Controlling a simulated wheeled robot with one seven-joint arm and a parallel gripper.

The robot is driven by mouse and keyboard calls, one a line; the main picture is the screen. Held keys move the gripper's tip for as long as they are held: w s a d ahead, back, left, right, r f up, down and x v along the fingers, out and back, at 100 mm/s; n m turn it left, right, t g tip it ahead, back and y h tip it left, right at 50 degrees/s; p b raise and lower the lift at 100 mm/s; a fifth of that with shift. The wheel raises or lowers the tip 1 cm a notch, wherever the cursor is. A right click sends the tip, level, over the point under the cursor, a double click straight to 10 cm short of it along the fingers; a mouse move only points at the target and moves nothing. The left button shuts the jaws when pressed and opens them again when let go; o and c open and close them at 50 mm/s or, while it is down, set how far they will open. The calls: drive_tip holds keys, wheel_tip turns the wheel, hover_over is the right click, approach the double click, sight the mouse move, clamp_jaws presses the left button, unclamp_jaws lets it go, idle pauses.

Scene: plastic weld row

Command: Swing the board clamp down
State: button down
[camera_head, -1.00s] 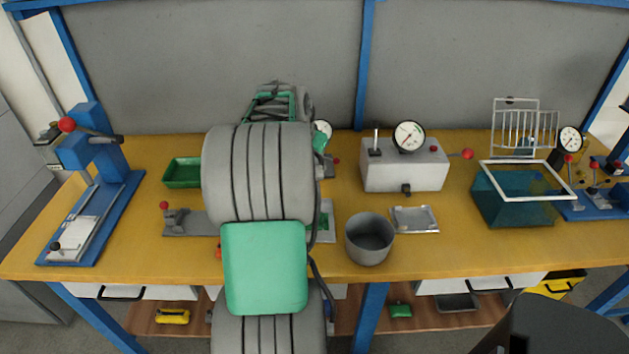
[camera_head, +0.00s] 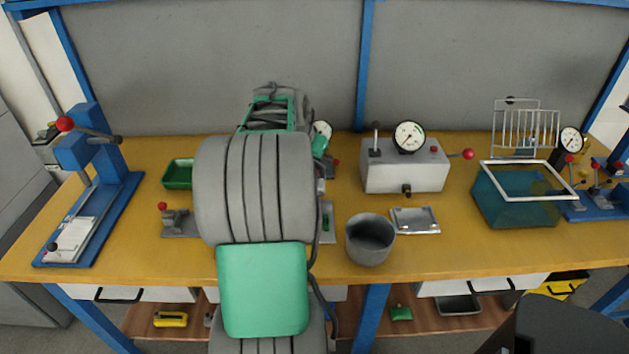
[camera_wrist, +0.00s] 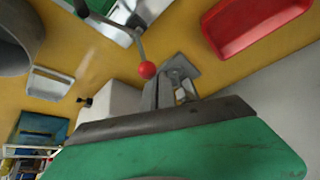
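A flat metal plate (camera_head: 328,236) with a strip of green board shows just right of my arm in the head view; my arm hides the rest. In the wrist view a pale fixture with a green patch (camera_wrist: 128,12) is at the top edge. A dark lever and a red ball (camera_wrist: 147,70) show below it; I cannot tell for sure which parts are the clamp. My gripper is hidden behind my arm in the head view. In the wrist view, its green and grey body fills the bottom; its finger opening is unclear.
A grey bin (camera_head: 370,240) and a metal tray (camera_head: 414,220) stand right of the plate. Behind them is a gauge box (camera_head: 405,175). A teal tank (camera_head: 515,200) is farther right. A green tray (camera_head: 178,174) and a blue press (camera_head: 115,190) are left. A red tray (camera_wrist: 255,22) shows in the wrist view.

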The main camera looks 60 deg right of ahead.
drive_tip(key=shift+y, duration=0.6)
drive_tip(key=a+f, duration=0.1)
drive_tip(key=f, duration=0.1)
drive_tip(key=a+f, duration=0.1)
drive_tip(key=f, duration=0.1)
drive_tip(key=s+a+f, duration=0.1)
drive_tip(key=shift+a+f+b, duration=0.25)
drive_tip(key=shift+f+b, duration=0.05)
drive_tip(key=shift+f, duration=0.1)
drive_tip(key=shift+w+d+f+g, duration=0.2)
drive_tip(key=shift+w+g, duration=0.1)
drive_tip(key=shift+w, duration=0.05)
drive_tip(key=shift+s+r, duration=0.1)
drive_tip(key=shift+r, duration=0.35)
drive_tip(key=shift+d+r+p, duration=0.25)
drive_tip(key=shift+d+p, duration=0.15)
drive_tip(key=shift+d, duration=0.2)
drive_tip(key=shift+s+d+r, duration=0.1)
drive_tip(key=shift+d, duration=0.25)
drive_tip(key=r+p, duration=0.1)
drive_tip(key=r, duration=0.1)
drive_tip(key=r+p, duration=0.4)
drive_tip(key=r, duration=0.1)
drive_tip(key=shift+w+a, duration=0.1)
drive_tip(key=shift+w, duration=0.15)
